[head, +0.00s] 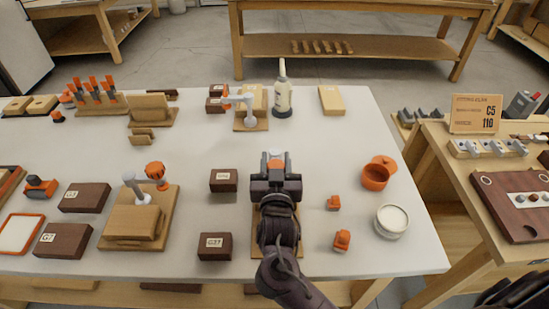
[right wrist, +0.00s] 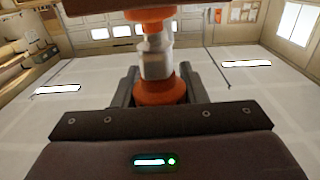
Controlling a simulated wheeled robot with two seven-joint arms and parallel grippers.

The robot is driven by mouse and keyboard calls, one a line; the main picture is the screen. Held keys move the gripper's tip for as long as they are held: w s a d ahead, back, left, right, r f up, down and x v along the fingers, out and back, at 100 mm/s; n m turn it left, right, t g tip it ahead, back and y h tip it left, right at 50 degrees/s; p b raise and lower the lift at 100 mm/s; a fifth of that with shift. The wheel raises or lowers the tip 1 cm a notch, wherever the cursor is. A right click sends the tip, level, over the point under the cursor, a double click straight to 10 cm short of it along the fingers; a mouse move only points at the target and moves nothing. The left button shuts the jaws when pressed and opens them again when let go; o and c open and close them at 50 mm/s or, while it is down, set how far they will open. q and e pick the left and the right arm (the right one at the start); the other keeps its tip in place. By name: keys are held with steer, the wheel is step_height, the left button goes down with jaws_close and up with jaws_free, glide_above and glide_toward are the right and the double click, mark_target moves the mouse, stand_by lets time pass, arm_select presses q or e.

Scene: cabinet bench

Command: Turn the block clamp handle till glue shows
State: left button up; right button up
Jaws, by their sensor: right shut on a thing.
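My right gripper (head: 275,172) is above a wooden clamp base (head: 296,240) near the front middle of the white bench, and it covers most of the clamp there. In the right wrist view, an orange clamp handle (right wrist: 160,92) with a grey metal spindle (right wrist: 155,60) sits between the dark fingers, which are shut on it. The work under the spindle is hidden in both views, and no glue can be seen. My left gripper is not in view.
A similar clamp (head: 155,172) stands to the left and another (head: 245,105) at the back. A glue bottle (head: 282,95), dark blocks (head: 223,180), an orange pot (head: 375,176) and a white-topped round tub (head: 391,221) stand around. The bench's right front corner is clear.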

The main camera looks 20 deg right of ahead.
steer(key=shift+m+h, duration=0.3)
steer(key=shift+h, duration=0.2)
steer(key=o, duration=1)
steer(key=shift+c, duration=0.2)
steer(key=shift+s, duration=0.1)
steer(key=v, duration=0.7)
steer(key=shift+s+b, duration=0.3)
steer(key=shift+b, duration=0.15)
steer(key=shift+r, duration=0.1)
